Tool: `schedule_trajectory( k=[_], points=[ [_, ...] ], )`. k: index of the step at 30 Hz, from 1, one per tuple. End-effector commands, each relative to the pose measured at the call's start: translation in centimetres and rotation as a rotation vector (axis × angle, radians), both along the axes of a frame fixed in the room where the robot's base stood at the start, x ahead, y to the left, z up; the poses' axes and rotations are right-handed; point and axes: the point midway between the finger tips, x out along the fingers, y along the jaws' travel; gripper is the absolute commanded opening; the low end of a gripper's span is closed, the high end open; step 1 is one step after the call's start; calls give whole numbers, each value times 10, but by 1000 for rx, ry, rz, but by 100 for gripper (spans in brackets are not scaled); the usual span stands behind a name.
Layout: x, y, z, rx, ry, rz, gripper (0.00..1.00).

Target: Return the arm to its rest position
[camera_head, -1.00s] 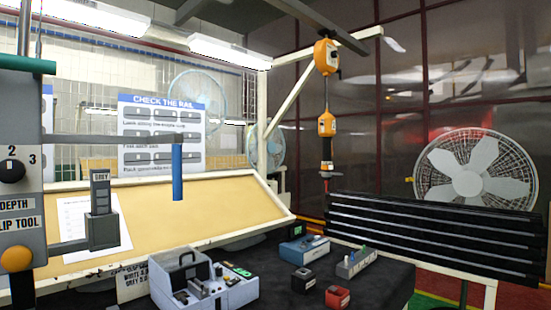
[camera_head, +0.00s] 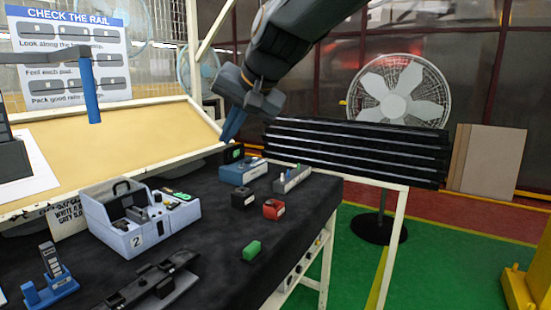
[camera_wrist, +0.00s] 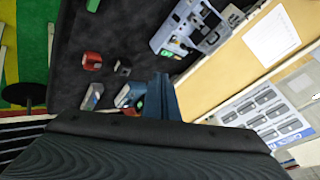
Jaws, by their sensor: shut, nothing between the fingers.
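My arm reaches in from the top of the head view, and my gripper (camera_head: 233,124) hangs over the far edge of the black-topped table (camera_head: 215,212). Its blue fingers are together, with nothing between them. In the wrist view the shut fingers (camera_wrist: 165,97) point out over the table, above the blue and grey boxes. The fingers look apart from everything on the table, though the exact height is hard to judge.
On the table are a grey toolbox marked 2 (camera_head: 130,240), a blue box (camera_head: 243,171), a black block (camera_head: 242,199), a red block (camera_head: 273,209) and a green block (camera_head: 252,250). Black rails (camera_head: 350,150) and a fan (camera_head: 400,92) stand behind.

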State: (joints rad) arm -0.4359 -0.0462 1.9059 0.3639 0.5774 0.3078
Motion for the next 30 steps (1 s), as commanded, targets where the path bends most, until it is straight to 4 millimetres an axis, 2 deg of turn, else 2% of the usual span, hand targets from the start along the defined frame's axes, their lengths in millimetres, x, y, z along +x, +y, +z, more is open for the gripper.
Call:
schedule_trajectory(
  k=[1,3,8,11,15,19,21,24,29,30],
  points=[
    [0,-24,-29,-47,26,-13,0],
    [-4,-55,-67,-112,59,-20,0],
    [-28,-127,-148,-251,150,-23,0],
    [-54,-171,-195,-330,218,-15,0],
    [-103,-228,-254,-425,322,10,0],
    [-152,-266,-293,-484,410,45,0],
    [-173,-280,-308,-504,447,61,0],
    [-195,-292,-320,-521,483,80,0],
    [-207,-298,-327,-530,500,92,27],
    [-207,-298,-327,-531,501,94,28]
  ],
)
